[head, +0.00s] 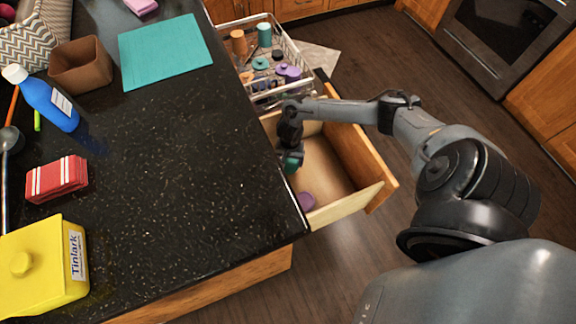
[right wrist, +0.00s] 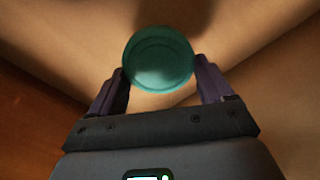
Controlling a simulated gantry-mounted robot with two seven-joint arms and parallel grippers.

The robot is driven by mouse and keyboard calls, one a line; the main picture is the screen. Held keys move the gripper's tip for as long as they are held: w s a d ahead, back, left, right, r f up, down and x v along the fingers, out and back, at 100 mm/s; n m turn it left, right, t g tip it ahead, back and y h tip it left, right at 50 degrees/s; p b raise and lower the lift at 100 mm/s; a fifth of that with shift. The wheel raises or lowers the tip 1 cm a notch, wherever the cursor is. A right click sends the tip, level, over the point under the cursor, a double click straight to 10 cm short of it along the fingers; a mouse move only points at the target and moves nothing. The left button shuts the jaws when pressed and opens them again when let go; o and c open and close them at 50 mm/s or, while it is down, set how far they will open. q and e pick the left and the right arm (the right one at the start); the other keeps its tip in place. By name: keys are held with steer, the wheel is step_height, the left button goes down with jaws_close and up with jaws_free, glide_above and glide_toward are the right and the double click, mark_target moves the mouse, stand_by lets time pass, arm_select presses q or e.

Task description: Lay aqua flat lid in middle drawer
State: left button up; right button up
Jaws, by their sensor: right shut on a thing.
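The aqua flat lid (right wrist: 158,60) is round and sits between the two fingers of my right gripper (right wrist: 160,80), which is shut on it. In the head view the lid (head: 293,161) shows as a small teal patch under my right gripper (head: 291,150). The gripper points down inside the open wooden drawer (head: 345,202), near its counter-side wall. I cannot tell whether the lid touches the drawer floor. A purple round item (head: 306,201) lies in the drawer's near corner. My left gripper is not in view.
A wire dishwasher rack (head: 297,55) with cups and lids stands open beyond the drawer. The black counter (head: 190,180) borders the drawer on the left. It holds a teal mat (head: 165,50), a brown container (head: 82,66), a blue bottle (head: 50,104) and a yellow canister (head: 40,268).

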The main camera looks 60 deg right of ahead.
mark_target(288, 162)
steer(key=shift+w+d+f+b, duration=0.35)
steer(key=shift+w+d+f, duration=0.1)
steer(key=shift+w+f, duration=0.15)
step_height(288, 162, down, 4)
steer(key=b, duration=0.3)
steer(key=shift+r, duration=0.15)
steer(key=o, duration=0.9)
step_height(288, 162, up, 10)
steer(key=p, duration=0.6)
steer(key=shift+r, duration=0.25)
steer(key=shift+r+p, duration=0.55)
steer(key=shift+r, duration=0.2)
